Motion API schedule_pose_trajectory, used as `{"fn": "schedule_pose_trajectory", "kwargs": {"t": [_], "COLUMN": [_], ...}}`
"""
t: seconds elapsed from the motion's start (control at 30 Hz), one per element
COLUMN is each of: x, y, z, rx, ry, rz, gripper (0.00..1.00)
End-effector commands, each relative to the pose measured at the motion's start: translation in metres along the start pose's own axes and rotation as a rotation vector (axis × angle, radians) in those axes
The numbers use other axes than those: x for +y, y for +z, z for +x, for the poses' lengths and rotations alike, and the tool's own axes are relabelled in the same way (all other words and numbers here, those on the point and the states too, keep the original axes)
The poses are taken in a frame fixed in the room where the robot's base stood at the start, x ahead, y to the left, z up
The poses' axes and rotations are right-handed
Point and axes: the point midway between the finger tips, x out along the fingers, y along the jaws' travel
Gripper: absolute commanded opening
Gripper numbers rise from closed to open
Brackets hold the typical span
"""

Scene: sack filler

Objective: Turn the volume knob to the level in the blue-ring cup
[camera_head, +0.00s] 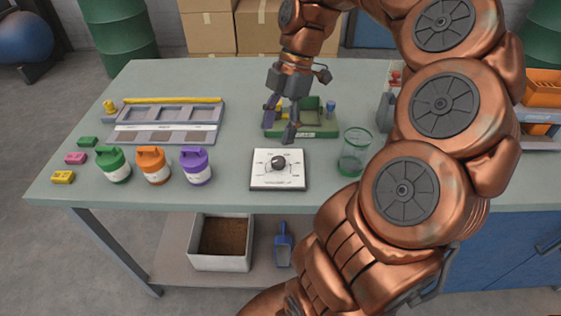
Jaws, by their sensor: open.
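The volume knob (278,162) is a dark round knob on a white square dial plate (260,183) near the front middle of the table. Marks ring it, too small to read. A clear cup with a green ring (355,152) stands right of the plate, with greenish content low inside, partly against my arm. I see no blue-ring cup; my arm hides part of the table's right side. My gripper (281,122) is open and empty, fingers pointing down, above and behind the knob, in front of a green tray (318,132).
Green (113,165), orange (153,166) and purple (196,167) jars stand left of the plate. Behind them lies a grey compartment tray (165,127). Small coloured blocks sit at the left edge. An orange bin (541,90) stands far right. Bare table lies between the purple jar and plate.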

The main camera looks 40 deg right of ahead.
Motion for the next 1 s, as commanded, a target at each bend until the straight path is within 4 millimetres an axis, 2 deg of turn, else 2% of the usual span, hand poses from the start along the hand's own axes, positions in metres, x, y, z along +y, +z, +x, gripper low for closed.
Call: {"fn": "schedule_pose_trajectory", "kwargs": {"t": [0.03,0.1,0.23,0.47,1.0], "x": [0.002,0.002,0.002,0.002,0.003], "y": [0.012,0.023,0.034,0.034,0.031], "z": [0.003,0.002,0.001,0.013,0.068], "rx": [0.015,0.029,0.039,0.041,0.043], "ry": [0.006,0.013,0.019,0.017,0.015], "rz": [-0.028,-0.068,-0.107,-0.115,-0.115], "gripper": [0.59,0.59,0.59,0.59,0.59]}}
